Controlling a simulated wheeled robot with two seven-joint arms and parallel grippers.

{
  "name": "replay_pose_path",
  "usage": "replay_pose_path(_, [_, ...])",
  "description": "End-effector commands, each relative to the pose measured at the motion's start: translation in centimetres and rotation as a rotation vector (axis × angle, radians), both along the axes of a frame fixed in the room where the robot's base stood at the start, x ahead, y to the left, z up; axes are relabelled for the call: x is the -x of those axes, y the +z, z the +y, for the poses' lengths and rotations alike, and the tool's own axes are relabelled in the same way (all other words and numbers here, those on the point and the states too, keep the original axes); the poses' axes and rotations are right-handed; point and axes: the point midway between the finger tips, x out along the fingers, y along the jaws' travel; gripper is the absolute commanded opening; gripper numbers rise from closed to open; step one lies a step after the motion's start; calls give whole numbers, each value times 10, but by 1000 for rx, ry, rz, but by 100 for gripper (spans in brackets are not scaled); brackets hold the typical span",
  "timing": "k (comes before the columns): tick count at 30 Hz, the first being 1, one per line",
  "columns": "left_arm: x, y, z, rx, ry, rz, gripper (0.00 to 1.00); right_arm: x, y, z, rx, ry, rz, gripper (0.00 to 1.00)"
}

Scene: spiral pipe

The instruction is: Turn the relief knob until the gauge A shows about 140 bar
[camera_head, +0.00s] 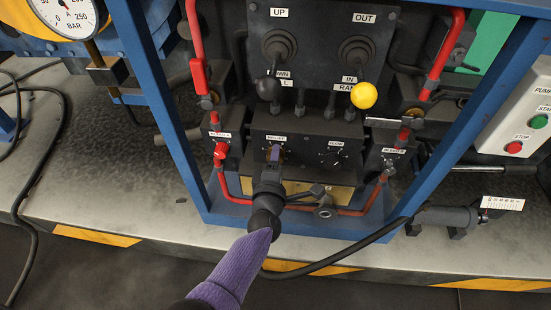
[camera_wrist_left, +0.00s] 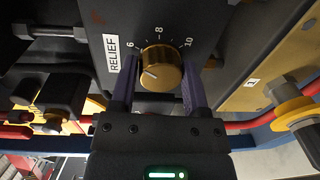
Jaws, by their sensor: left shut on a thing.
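The relief knob (camera_wrist_left: 162,68) is a gold ridged knob on a dark panel, beside a white RELIEF label (camera_wrist_left: 111,53) and a scale marked 6, 8 and 10. Its pale pointer line points to the lower left in the wrist view. My left gripper (camera_head: 275,154) has one purple finger on each side of the knob and is shut on it. In the head view my gripper mostly hides the knob. Gauge A (camera_head: 66,17) is a white round dial in BAR at the top left. Its upper part is cut off and I cannot read its needle. My right gripper is not in view.
A black lever knob (camera_head: 268,88) and a yellow lever knob (camera_head: 364,95) stand above the relief panel. A flow dial (camera_head: 335,154) sits to the right. Red pipes and blue frame posts (camera_head: 165,110) flank the panel. A pump box (camera_head: 520,118) is at the right.

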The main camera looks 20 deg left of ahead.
Motion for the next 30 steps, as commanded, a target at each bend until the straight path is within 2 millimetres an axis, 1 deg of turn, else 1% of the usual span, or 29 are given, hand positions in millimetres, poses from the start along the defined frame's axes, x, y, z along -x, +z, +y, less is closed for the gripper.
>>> replay_pose_path(6, [0,-1,0,-30,-1,9,1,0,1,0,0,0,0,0])
replay_pose_path(18, [0,-2,0,-32,-1,11,1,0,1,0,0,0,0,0])
replay_pose_path(19, [1,-2,0,-32,-1,11,66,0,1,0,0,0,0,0])
replay_pose_path(20, [0,-2,0,-32,-1,11,72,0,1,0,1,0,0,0])
replay_pose_path(21, [0,-1,0,-32,-1,10,81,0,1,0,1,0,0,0])
replay_pose_path(23, [0,-1,0,-32,-1,10,93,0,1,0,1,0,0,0])
replay_pose_path(24, [0,-1,0,-32,-1,9,95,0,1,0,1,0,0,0])
replay_pose_path(30, [0,0,0,-32,0,8,95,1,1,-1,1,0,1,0])
